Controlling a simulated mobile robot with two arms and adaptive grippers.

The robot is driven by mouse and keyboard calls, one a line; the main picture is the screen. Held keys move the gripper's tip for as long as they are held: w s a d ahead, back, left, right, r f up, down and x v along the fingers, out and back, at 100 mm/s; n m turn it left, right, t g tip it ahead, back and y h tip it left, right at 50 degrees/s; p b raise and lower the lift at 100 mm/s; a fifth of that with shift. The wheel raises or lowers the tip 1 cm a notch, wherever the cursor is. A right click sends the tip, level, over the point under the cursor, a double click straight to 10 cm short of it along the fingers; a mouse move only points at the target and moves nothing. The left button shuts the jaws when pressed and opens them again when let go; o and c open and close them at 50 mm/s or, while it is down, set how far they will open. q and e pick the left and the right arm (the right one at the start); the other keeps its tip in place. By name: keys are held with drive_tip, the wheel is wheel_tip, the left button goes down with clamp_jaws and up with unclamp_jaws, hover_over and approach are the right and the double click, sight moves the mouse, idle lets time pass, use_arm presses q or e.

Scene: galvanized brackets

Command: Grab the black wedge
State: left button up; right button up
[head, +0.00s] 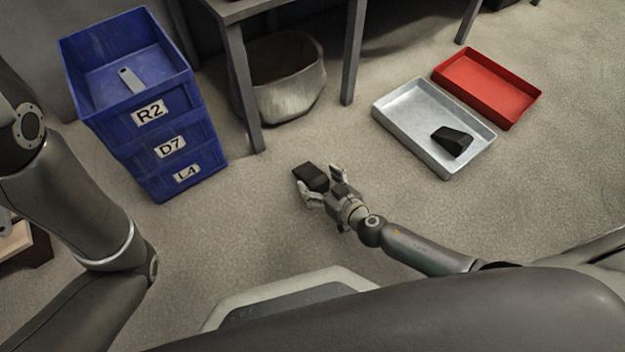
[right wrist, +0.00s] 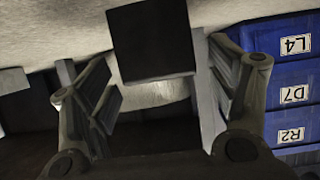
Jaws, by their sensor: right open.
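A black wedge (head: 311,177) lies on the floor in front of my right gripper (head: 321,181), which is open with a finger at either side of its near end. In the right wrist view the wedge (right wrist: 152,40) shows as a dark block between the two spread fingers of the right gripper (right wrist: 162,62), with gaps at both sides. A second black wedge (head: 453,140) lies in the grey metal tray (head: 402,118) to the right. My left arm comes in at the left, but its gripper is out of view.
Stacked blue bins (head: 205,125) labelled R2, D7 and L4 stand at the left; the top one holds a bracket (head: 130,79). A grey basket (head: 290,98) sits under a table (head: 236,75). A red tray (head: 480,92) lies behind the metal tray. Floor around the near wedge is clear.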

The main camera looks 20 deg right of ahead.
sight(310, 176)
drive_tip(key=shift+b+x, duration=0.35)
drive_tip(key=shift+x, duration=1.1)
drive_tip(key=c, duration=1.3)
drive_tip(key=shift+c, duration=0.7)
drive_tip(key=shift+r, duration=0.1)
